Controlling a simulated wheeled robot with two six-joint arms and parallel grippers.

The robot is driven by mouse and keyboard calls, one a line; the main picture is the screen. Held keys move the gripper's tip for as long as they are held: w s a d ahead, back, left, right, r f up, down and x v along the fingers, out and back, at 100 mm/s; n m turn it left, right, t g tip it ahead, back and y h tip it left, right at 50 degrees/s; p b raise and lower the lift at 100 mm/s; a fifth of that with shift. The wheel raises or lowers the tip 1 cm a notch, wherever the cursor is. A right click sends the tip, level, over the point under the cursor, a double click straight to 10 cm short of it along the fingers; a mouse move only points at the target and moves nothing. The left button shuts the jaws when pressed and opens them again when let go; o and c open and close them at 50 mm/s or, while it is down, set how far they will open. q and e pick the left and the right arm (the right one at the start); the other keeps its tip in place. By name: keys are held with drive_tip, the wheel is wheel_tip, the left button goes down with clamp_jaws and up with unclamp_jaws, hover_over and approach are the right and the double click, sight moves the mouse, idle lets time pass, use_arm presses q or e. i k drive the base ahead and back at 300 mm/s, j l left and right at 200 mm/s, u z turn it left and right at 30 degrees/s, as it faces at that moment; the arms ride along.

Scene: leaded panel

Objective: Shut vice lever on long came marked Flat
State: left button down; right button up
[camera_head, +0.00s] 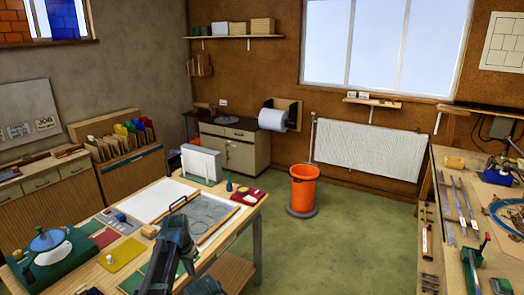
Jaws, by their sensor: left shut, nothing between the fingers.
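A small green vice (471,259) stands on the right-hand bench. A thin dark lever with a red tip (486,238) rises beside it at a tilt. Several long grey strips that look like cames (460,203) lie lengthwise on the same bench, behind the vice. I cannot read a Flat mark on any of them, and cannot tell whether one sits in the vice. My left gripper (183,200) is shut and empty over the front table, far to the left of the vice. My right gripper is not in view.
The front table (249,217) holds a drawing sheet, wooden strips, a yellow pad (122,254) and a green machine (50,250). An orange bin (304,188) stands on the floor. Green floor (340,240) lies clear between the table and the right-hand bench (440,158).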

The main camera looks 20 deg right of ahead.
sight(483, 247)
drive_tip(key=i+l+z, duration=0.25)
drive_tip(key=i+z, duration=1.65)
drive_tip(key=i+j+z, duration=0.2)
drive_tip(key=i+z, duration=0.15)
drive_tip(key=i, duration=0.25)
drive_tip(key=i+z, duration=0.25)
drive_tip(key=z, duration=0.15)
drive_tip(key=i+z, duration=0.55)
drive_tip(key=z, duration=0.25)
